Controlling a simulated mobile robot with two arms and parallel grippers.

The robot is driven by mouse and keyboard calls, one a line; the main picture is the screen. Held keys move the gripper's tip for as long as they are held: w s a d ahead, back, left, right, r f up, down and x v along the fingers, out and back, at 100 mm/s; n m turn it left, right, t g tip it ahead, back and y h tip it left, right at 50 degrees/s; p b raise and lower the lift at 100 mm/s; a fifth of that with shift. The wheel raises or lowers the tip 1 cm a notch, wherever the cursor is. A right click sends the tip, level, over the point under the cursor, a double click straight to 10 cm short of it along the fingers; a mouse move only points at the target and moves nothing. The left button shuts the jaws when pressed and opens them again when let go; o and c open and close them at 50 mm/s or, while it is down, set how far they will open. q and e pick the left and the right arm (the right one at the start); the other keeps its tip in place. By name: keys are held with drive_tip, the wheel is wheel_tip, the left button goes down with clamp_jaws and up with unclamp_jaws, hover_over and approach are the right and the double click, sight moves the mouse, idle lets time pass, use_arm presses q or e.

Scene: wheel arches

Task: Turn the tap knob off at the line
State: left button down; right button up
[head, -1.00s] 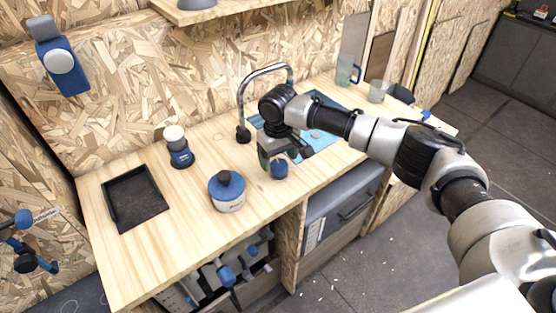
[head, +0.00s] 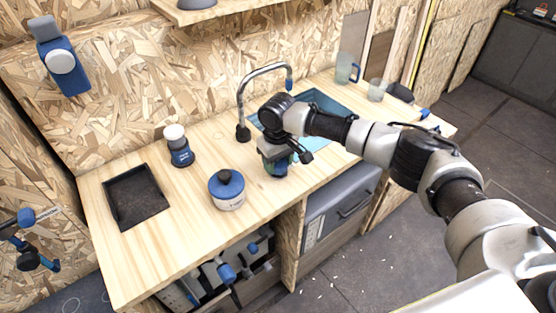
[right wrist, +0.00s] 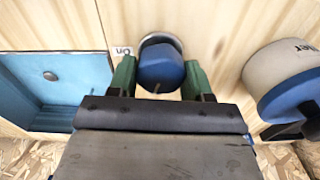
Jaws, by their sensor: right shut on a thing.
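The blue tap knob (right wrist: 160,65) has a pale metal base and sits on the wooden counter. A small label reading "On" (right wrist: 122,50) lies beside it, upside down in the right wrist view. A thin pale line shows on the knob's edge nearest my wrist. My right gripper (head: 278,168) is shut on the knob, with one green finger on each side (right wrist: 160,78). In the head view the gripper hides most of the knob. The curved metal tap (head: 265,72) stands behind it. My left gripper is out of view.
The blue sink (head: 325,103) lies right of the tap. A blue-lidded pot (head: 228,195) stands left of the knob; a blue and white container (head: 179,147) and a black tray (head: 136,196) are further left. A jug (head: 346,68) and a cup (head: 376,90) stand at the back right.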

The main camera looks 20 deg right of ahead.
drive_tip(key=shift+r+n+p, duration=0.2)
drive_tip(key=shift+n+p, duration=0.6)
drive_tip(key=shift+p, duration=0.15)
drive_tip(key=shift+f+n+p, duration=0.15)
drive_tip(key=shift+n+p, duration=0.25)
drive_tip(key=shift+n, duration=0.5)
drive_tip(key=o, duration=0.9)
wheel_tip(320, 180, up, 11)
drive_tip(key=shift+f+b, duration=0.15)
drive_tip(key=shift+b, duration=0.75)
